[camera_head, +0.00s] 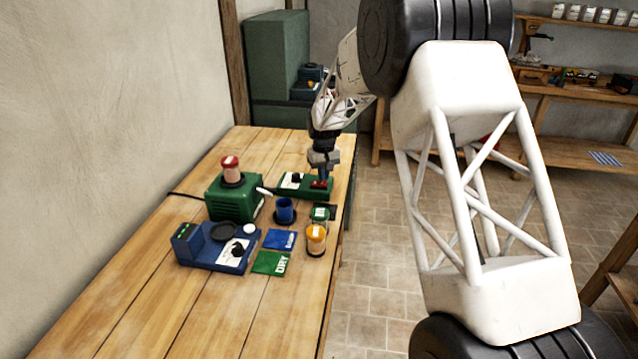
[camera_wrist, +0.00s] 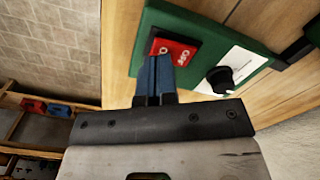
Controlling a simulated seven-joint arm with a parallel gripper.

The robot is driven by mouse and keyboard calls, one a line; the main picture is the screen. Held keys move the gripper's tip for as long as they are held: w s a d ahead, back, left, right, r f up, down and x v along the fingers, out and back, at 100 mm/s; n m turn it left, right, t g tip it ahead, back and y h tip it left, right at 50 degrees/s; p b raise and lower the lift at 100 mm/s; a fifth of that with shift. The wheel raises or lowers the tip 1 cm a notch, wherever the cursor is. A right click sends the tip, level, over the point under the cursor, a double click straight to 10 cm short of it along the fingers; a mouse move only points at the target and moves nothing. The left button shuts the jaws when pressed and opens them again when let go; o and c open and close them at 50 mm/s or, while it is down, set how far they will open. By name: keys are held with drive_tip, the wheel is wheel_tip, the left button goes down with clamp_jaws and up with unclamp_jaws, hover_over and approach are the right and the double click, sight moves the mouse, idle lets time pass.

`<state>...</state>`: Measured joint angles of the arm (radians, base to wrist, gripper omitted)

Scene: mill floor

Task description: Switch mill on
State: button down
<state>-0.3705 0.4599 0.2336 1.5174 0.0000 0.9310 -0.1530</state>
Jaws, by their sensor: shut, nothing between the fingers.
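The green mill (camera_head: 235,203) stands on the wooden bench with a red-lidded jar (camera_head: 231,168) on top. A flat green control box (camera_head: 290,185) lies behind it to the right. In the wrist view the control box (camera_wrist: 205,22) carries a red rocker switch (camera_wrist: 174,50) with white marks, and a black knob (camera_wrist: 220,79) on a white plate. My gripper (camera_wrist: 154,62) is shut and empty, its blue fingertips at the red switch's edge; I cannot tell whether they touch it. In the head view my gripper (camera_head: 320,178) is over the box's right end.
A blue device (camera_head: 205,255) with green lights sits at front left. The bench front is clear.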

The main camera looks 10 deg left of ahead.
drive_tip(key=shift+f, duration=0.9)
idle(0.8)
drive_tip(key=shift+r, duration=3.5)
